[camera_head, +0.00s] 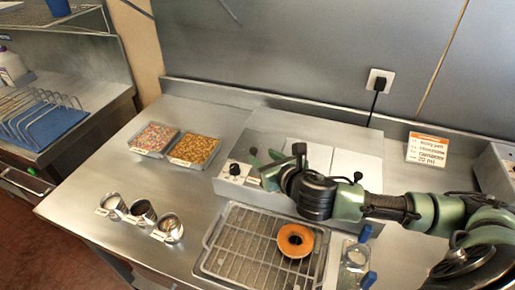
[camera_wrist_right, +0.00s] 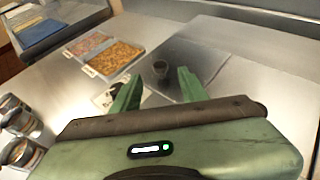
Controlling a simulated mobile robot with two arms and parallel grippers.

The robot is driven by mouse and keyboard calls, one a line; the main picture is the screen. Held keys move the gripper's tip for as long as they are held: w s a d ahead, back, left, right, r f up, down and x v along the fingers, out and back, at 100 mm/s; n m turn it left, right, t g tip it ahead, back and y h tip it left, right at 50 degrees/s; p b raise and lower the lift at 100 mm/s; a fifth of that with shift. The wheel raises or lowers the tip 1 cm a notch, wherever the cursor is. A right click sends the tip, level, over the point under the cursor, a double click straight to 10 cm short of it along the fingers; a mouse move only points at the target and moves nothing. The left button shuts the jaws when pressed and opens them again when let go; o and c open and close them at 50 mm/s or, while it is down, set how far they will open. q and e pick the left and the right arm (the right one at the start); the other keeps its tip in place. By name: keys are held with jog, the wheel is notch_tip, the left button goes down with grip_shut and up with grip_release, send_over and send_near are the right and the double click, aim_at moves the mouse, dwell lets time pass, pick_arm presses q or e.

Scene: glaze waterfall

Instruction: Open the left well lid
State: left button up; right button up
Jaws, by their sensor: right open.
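The left well lid (camera_head: 268,135) is a flat steel panel on the left of the metal warmer unit (camera_head: 215,186). It lies flat, and its small dark knob (camera_head: 253,151) stands near the gripper. The lid also shows in the right wrist view (camera_wrist_right: 200,62), with the knob (camera_wrist_right: 160,69) just beyond the fingertips. My right gripper (camera_head: 264,163) is open and empty above the front of the unit. In the right wrist view its fingers (camera_wrist_right: 157,88) are spread to either side of the knob's line, apart from it. My left gripper is not in view.
Two trays of toppings, pink (camera_head: 155,138) and golden (camera_head: 194,150), stand left of the unit. Several metal cups (camera_head: 143,211) stand front left. A wire rack (camera_head: 240,250) with a glazed doughnut (camera_head: 295,240) lies in front. A sign (camera_head: 427,149) stands at right.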

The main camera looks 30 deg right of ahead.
aim_at(255, 151)
jog(key=x, duration=0.4)
jog(key=shift+w+f+p, duration=0.25)
jog(key=shift+w+p, duration=0.05)
jog(key=shift+w, duration=0.2)
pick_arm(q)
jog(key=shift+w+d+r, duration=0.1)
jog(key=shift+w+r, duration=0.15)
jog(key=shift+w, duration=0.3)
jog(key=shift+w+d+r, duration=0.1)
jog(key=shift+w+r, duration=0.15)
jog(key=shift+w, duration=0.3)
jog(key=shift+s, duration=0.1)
pick_arm(e)
grip_shut()
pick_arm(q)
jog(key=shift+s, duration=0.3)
